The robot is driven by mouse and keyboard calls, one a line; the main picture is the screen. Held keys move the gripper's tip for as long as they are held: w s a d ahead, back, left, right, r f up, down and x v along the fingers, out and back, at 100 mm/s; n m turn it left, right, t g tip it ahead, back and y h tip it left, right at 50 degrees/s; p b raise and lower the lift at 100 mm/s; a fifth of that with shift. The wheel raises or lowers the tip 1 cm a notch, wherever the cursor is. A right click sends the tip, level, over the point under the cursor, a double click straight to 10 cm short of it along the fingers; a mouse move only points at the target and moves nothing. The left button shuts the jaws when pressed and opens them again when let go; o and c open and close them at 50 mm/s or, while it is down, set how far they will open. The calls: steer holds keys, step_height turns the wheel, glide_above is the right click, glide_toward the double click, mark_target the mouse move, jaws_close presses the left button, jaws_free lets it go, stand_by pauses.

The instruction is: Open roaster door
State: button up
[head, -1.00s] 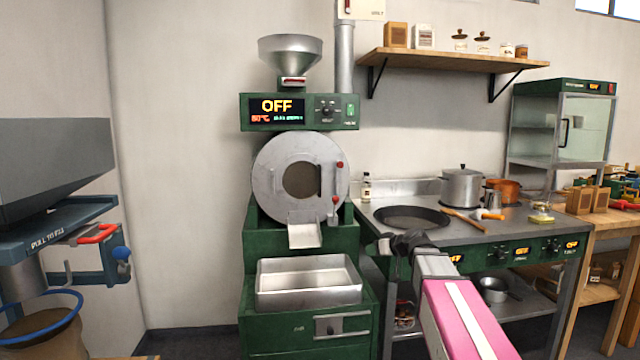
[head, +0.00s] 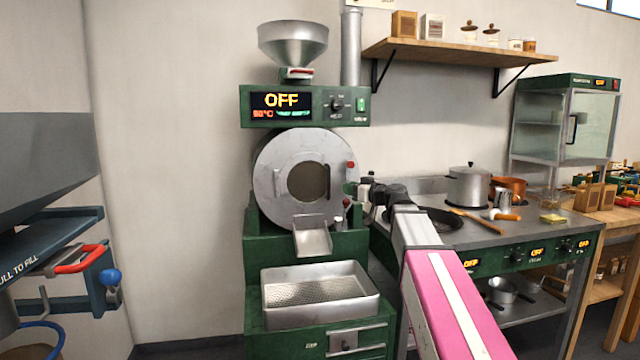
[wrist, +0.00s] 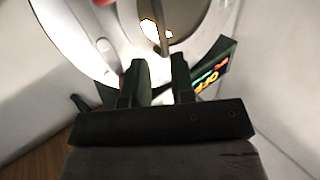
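The roaster (head: 306,235) is a green machine with a round silver door (head: 272,163) on its front. The door looks shut, with a dark round window in the middle and a vertical handle bar (head: 327,181) right of the window. My gripper (head: 345,206) is at the door's right side, partly hidden by my wrist. In the wrist view my gripper (wrist: 160,68) has two dark fingers apart with nothing between them. The bright door ring (wrist: 75,35) and a vertical bar (wrist: 156,35) lie just beyond the fingertips. Contact cannot be told.
A metal cooling tray (head: 318,308) and a chute (head: 312,242) sit below the door. The control panel (head: 305,105) reads OFF. A stove (head: 540,235) with a pot (head: 468,186) and a pan stands at the right. A blue and grey filling machine (head: 45,170) is at the left.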

mark_target(329, 195)
steer(key=x, duration=1)
steer(key=shift+w+a, duration=0.25)
jaws_close()
